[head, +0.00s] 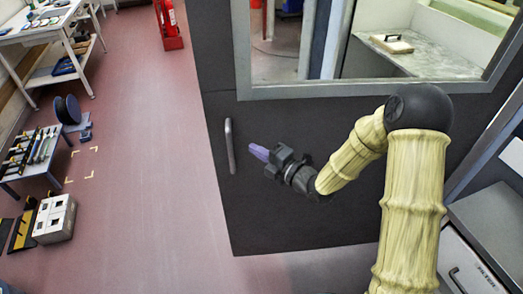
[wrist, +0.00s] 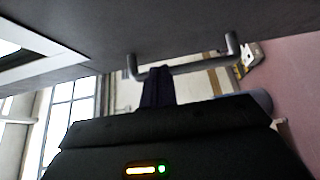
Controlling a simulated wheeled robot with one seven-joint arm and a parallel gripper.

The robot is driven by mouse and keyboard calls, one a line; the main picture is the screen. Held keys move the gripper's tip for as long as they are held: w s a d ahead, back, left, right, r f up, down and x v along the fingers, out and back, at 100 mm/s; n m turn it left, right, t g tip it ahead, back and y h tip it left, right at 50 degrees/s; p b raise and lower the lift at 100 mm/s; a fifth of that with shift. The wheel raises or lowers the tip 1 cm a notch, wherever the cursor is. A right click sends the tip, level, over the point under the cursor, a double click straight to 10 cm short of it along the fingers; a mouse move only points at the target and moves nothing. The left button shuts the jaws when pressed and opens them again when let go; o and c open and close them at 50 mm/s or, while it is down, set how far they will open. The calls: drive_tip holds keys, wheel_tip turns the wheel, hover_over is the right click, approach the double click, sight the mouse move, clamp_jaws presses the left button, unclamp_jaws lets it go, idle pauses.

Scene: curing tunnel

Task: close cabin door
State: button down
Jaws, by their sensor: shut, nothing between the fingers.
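The cabin door (head: 300,180) is a dark grey panel with a window in its upper part, and it stands in front of me in the head view. Its vertical metal bar handle (head: 230,146) is near the door's left edge. My gripper (head: 259,152) has purple fingers, is shut and empty, and points at the handle from the right. In the wrist view the handle (wrist: 205,66) runs across the top, just beyond my gripper's fingertips (wrist: 158,72). I cannot tell whether the fingers touch the handle. The door's latch edge is apart from any frame I can see.
Red floor (head: 150,190) lies open left of the door. A workbench (head: 50,40), a low tool table (head: 35,155) and a grey box (head: 55,218) stand at the left. A red extinguisher (head: 168,22) stands at the back. A grey cabinet (head: 490,225) is at the right.

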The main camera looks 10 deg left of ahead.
sight(241, 141)
drive_tip(key=p+x, duration=0.1)
drive_tip(key=x, duration=0.4)
drive_tip(key=shift+w+a+p, duration=0.15)
drive_tip(key=shift+a+p, duration=0.2)
drive_tip(key=shift+a, duration=0.05)
drive_tip(key=shift+w+a, duration=0.25)
drive_tip(key=shift+a, duration=0.15)
